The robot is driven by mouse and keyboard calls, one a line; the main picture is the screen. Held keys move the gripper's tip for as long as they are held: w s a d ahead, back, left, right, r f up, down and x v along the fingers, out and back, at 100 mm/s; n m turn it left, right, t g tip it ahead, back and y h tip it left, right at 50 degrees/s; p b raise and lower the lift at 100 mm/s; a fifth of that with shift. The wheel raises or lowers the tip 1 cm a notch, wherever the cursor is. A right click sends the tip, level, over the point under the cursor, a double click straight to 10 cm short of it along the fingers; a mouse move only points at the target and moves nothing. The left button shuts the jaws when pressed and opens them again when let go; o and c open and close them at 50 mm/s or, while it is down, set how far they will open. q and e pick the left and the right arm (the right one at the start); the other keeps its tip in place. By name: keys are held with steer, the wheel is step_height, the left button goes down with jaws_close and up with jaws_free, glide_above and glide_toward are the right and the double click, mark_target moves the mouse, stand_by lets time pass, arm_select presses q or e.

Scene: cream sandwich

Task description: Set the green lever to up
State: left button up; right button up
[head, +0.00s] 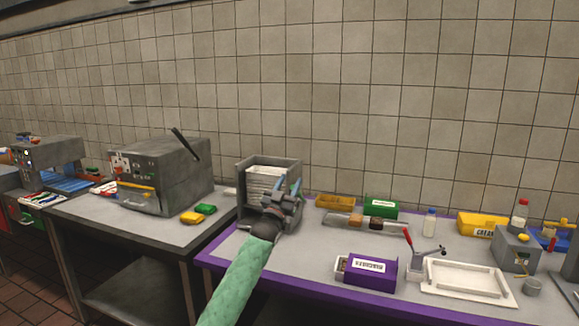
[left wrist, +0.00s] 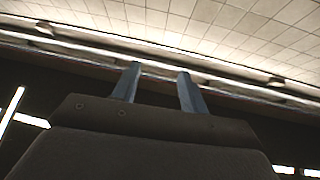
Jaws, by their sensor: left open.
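I cannot make out a green lever in either view. The levers I see in the head view are a red-handled one (head: 408,238) on a small grey press at the right, and a black handle (head: 185,143) on the grey machine at the left. My left gripper (head: 288,187) is open with its blue fingers pointing up, in front of the grey slatted box (head: 248,177), and hides part of it. Its fingers also show in the left wrist view (left wrist: 158,72), apart with nothing between them. My right gripper is not in view.
A purple-edged table (head: 305,290) carries a purple box (head: 370,272), a white tray (head: 466,281), a green box (head: 381,207) and a yellow bin (head: 482,224). The grey machine (head: 160,175) stands left, near green and yellow sponges (head: 198,214). A tiled wall closes the back.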

arm_select(q)
steer(key=s+r+m+h, duration=0.4)
steer(key=s+r+h, duration=0.1)
steer(key=s+r, duration=0.4)
steer(key=shift+d+r+t, duration=0.15)
steer(key=shift+d+t, duration=0.15)
steer(key=shift+d, duration=0.1)
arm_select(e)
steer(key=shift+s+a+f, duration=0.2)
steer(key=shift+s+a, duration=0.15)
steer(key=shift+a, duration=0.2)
